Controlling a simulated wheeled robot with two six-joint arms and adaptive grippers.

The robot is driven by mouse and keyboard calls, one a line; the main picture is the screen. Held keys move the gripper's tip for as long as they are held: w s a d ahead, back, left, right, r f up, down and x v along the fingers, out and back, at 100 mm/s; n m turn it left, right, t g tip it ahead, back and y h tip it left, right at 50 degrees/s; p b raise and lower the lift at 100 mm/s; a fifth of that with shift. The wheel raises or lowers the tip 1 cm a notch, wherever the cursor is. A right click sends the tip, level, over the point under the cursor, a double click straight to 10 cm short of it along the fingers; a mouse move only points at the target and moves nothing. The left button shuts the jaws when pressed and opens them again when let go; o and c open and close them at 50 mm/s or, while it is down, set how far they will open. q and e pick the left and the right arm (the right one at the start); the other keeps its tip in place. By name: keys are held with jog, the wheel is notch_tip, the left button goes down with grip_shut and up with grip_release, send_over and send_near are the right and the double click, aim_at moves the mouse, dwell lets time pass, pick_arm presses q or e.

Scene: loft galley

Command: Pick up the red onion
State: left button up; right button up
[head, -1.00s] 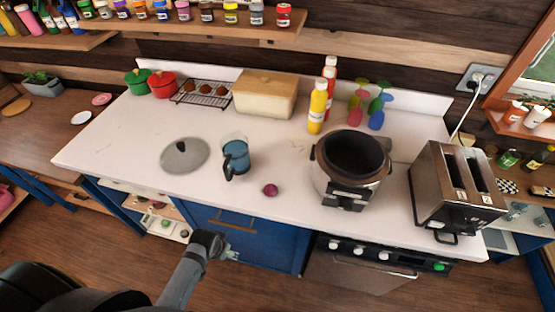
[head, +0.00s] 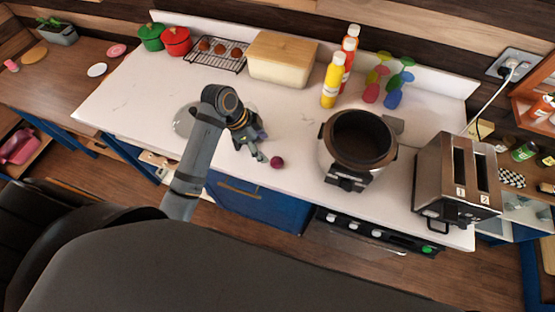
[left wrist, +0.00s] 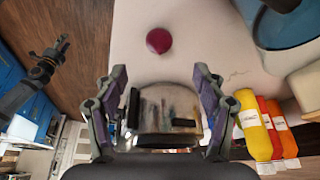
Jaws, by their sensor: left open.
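The red onion (head: 277,162) is a small round purple-red bulb on the white counter, near its front edge. My left gripper (head: 262,157) is just left of it in the head view, empty and apparently not touching it. In the left wrist view the onion (left wrist: 159,40) lies beyond the two spread fingers (left wrist: 160,78), roughly midway between them sideways. A second gripper, my right one (left wrist: 50,58), shows small at the left of the wrist view, over the floor. Its jaws are too small to judge.
The cooker (head: 340,167) stands just right of the onion, with the toaster (head: 458,185) beyond. Yellow (head: 331,82) and red (head: 349,50) bottles stand behind. The grey lid (head: 183,122) is partly hidden by my arm.

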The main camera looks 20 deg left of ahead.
aim_at(274, 159)
pick_arm(q)
jog(key=p+x, duration=0.1)
jog(key=x, duration=0.3)
jog(key=shift+s, duration=0.1)
jog(key=shift+d+f, duration=0.15)
jog(key=shift+f, duration=0.15)
jog(key=p+x, duration=0.2)
jog(key=x, duration=0.2)
jog(key=shift+f, duration=0.25)
jog(key=shift+d+f, duration=0.1)
jog(key=shift+f, duration=0.2)
jog(key=c, duration=1.2)
jog(key=shift+w+r, duration=0.1)
jog(key=shift+w, duration=0.1)
